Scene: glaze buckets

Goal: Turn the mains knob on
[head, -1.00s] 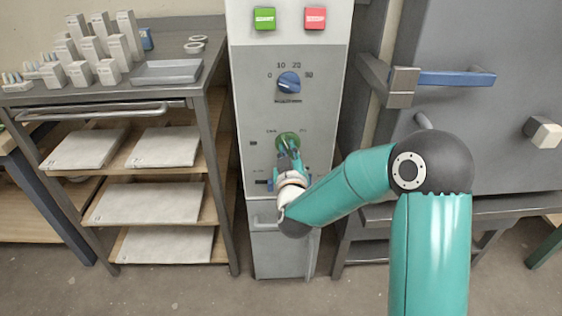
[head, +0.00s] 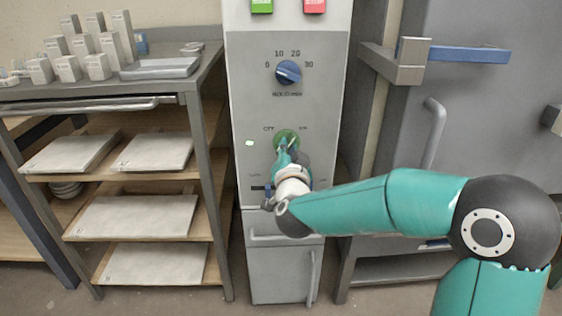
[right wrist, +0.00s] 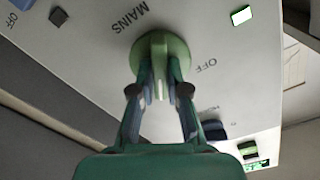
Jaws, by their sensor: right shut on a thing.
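The round green mains knob (head: 287,136) is on the grey front of the control cabinet, below the blue dial. My right gripper (head: 285,147) is at the knob and partly covers it in the head view. In the right wrist view the fingers of my right gripper (right wrist: 160,78) are shut on the ridge of the green mains knob (right wrist: 160,45). MAINS and OFF labels are beside it. A small lamp (head: 249,143) left of the knob is lit pale green; it also glows in the wrist view (right wrist: 241,15). My left gripper is not in view.
The blue dial (head: 288,72) is above the knob, under a green button (head: 262,5) and a red button (head: 315,5). A shelf rack with a steel top (head: 200,80) stands left. A large grey door (head: 480,120) with a blue-gripped handle (head: 468,54) is at right.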

